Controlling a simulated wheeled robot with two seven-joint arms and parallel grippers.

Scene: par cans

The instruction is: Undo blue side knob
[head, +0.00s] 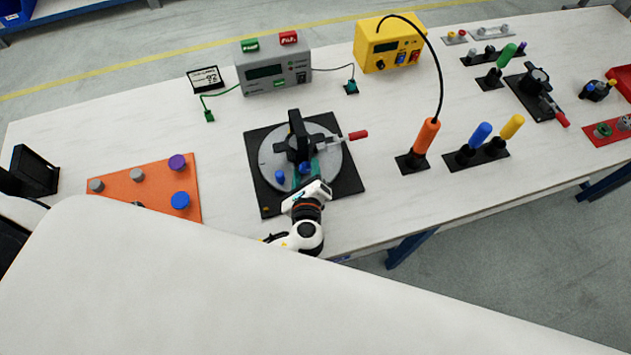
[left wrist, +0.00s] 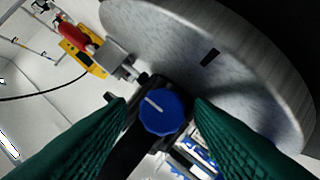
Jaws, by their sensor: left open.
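The fixture is a grey round disc (head: 329,166) with a black clamp (head: 295,142) on it, set on a black square base (head: 347,186). A blue knob (head: 305,168) sits at the clamp's near side, and another blue knob (head: 280,177) is further left on the disc. My left gripper (head: 314,172) reaches in from the near edge, beside the clamp. In the left wrist view its green fingers are apart, with a blue knob (left wrist: 163,113) with a white line between and beyond their tips. Contact cannot be told. My right gripper does not show.
A red-handled lever (head: 357,135) sticks out right of the disc. An orange board (head: 147,187) with knobs lies left. A grey meter (head: 273,70) and yellow box (head: 388,45) stand behind. An orange-handled tool (head: 427,136) stands right. Bare table lies between fixture and board.

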